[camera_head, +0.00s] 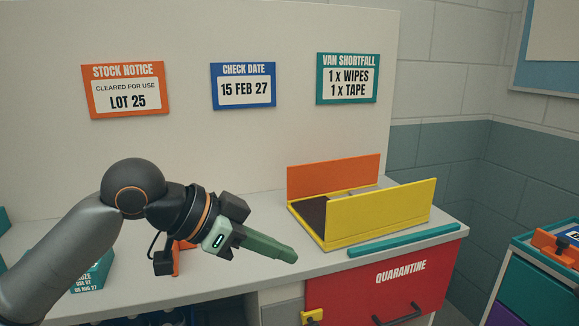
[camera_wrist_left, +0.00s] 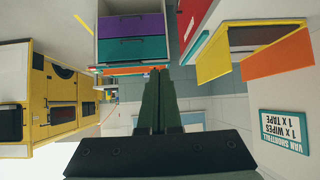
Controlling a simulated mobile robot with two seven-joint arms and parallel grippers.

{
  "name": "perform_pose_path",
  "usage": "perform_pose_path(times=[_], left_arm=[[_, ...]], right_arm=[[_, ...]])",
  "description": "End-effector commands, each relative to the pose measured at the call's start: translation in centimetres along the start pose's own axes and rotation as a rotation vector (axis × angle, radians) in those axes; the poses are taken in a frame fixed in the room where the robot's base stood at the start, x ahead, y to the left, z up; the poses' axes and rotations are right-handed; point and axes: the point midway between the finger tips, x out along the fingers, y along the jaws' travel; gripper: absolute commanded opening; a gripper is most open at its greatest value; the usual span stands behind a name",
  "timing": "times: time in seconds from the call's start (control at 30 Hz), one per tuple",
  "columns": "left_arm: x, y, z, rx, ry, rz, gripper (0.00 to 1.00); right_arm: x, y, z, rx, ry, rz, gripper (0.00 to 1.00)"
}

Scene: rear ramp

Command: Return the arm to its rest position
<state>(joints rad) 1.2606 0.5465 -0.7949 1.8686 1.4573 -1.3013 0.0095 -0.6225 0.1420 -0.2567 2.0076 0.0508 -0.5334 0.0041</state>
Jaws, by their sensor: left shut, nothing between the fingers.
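My left arm comes in from the left over the white counter. Its left gripper (camera_head: 291,256) is shut and empty, with green fingers pointing right and slightly down. The fingers are in front of the yellow and orange open holder (camera_head: 380,212) and left of it, apart from it in the picture. In the left wrist view the closed fingers (camera_wrist_left: 159,78) point towards a cabinet with purple and teal drawers (camera_wrist_left: 132,48). That view shows the room upside down. My right gripper is not in view.
A teal box (camera_head: 92,275) and an orange object (camera_head: 178,258) are partly hidden by my left arm. A teal strip (camera_head: 403,241) lies along the counter's front edge, above the red quarantine front (camera_head: 385,283). Signs hang behind.

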Motion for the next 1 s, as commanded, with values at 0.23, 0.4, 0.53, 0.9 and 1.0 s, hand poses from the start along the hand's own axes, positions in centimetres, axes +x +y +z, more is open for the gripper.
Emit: perform_pose_path(times=[0.23, 0.4, 0.53, 0.9, 1.0], left_arm=[[5.2, -0.9, 3.9, -0.106, 0.079, -0.010, 0.00], [8.8, -1.5, 7.5, -0.201, 0.144, -0.049, 0.00], [11.3, -1.7, 11.2, -0.286, 0.188, -0.098, 0.00], [15.7, 0.1, 24.8, -0.510, 0.213, -0.310, 0.00], [16.1, 1.5, 29.1, -0.558, 0.189, -0.378, 0.00]], right_arm=[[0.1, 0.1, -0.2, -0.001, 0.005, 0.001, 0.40], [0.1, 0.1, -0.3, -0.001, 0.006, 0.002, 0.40], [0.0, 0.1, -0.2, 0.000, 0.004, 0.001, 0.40], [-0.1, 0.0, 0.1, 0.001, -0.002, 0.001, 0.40], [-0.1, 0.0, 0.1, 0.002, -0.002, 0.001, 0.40]])
